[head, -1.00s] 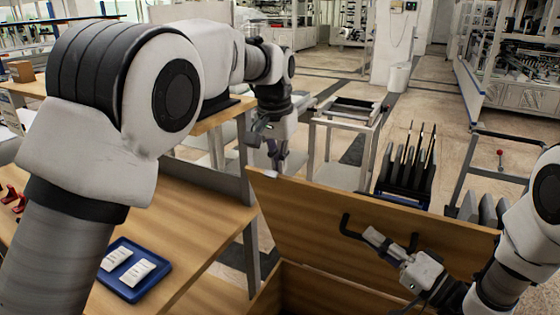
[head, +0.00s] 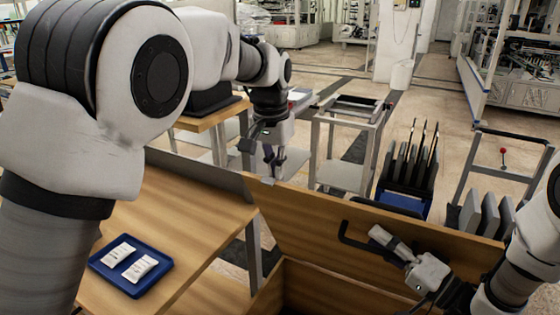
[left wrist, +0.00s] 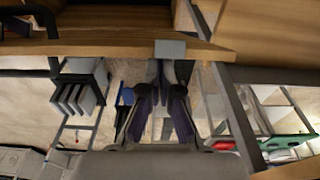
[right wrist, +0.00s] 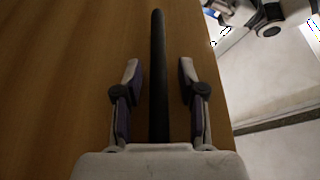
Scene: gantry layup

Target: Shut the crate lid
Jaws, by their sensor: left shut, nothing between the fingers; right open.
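The wooden crate lid (head: 310,220) stands raised and tilted above the crate (head: 330,290) in the head view. A bent black handle (head: 355,243) is on the face towards me. A small metal plate (head: 268,181) sits on the lid's upper edge; it also shows in the left wrist view (left wrist: 170,49). My left gripper (head: 272,166) is shut and empty at that edge, near the plate; whether it touches is unclear. My right gripper (head: 388,243) is open, with the handle (right wrist: 159,75) between its spread fingers and gaps on both sides.
A wooden table (head: 190,210) with a blue tray (head: 105,263) holding white packets is at the left. Beyond the lid stand a metal-framed stand (head: 345,125), a dark rack (head: 408,175) and a trolley frame (head: 500,150). Open floor lies further back.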

